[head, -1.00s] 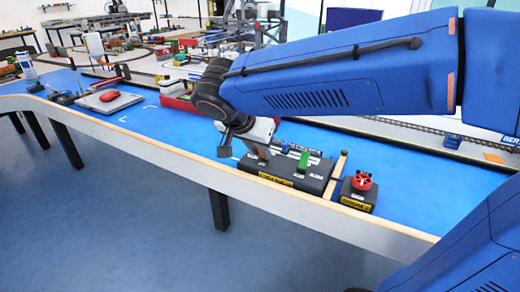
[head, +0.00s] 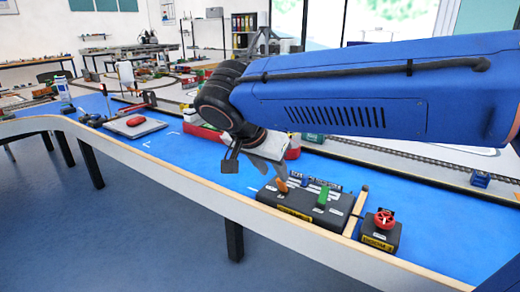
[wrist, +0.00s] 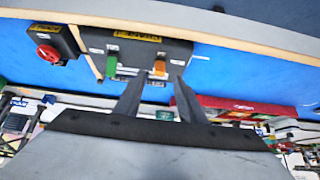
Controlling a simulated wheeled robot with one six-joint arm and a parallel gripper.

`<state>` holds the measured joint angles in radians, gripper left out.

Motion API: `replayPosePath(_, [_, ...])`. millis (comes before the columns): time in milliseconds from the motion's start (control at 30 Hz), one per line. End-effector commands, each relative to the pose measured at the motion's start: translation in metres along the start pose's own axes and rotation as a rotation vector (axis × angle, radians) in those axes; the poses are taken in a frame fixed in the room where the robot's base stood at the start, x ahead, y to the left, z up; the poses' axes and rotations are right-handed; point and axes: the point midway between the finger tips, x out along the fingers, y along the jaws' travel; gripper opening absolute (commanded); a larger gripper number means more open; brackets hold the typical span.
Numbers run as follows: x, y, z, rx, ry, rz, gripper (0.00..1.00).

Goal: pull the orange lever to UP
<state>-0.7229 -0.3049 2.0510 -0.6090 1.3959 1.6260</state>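A dark control box (head: 322,217) on the blue table carries an orange lever (head: 282,186) and a green lever (head: 323,195). My gripper (head: 276,176) comes down at the box's left part, its fingertips close to the orange lever and partly covering it in the head view. In the wrist view the fingers of my gripper (wrist: 160,80) are apart and empty. The orange lever (wrist: 159,67) shows between the fingertips in the picture, and the green lever (wrist: 112,63) is left of them. I cannot tell whether the fingertips reach around the orange lever. The UP label is too small to read.
A smaller box with a red knob (head: 384,218) stands right of the control box, with a wooden strip (head: 355,210) between them. A red container (wrist: 240,108) lies behind. The table's wooden front edge runs close to the box.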

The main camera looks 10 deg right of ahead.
Motion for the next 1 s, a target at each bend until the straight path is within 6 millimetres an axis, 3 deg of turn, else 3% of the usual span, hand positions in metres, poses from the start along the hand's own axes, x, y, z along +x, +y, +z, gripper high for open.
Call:
replayPosePath(300, [-0.063, -0.001, 0.000, -0.001, 0.000, -0.004, 0.36])
replayPosePath(500, [-0.090, -0.001, 0.001, -0.002, 0.000, -0.002, 0.36])
replayPosePath(700, [-0.101, 0.000, 0.000, 0.000, 0.000, 0.000, 0.36])
replayPosePath(1000, [-0.101, 0.000, 0.000, 0.000, 0.000, 0.000, 0.36])
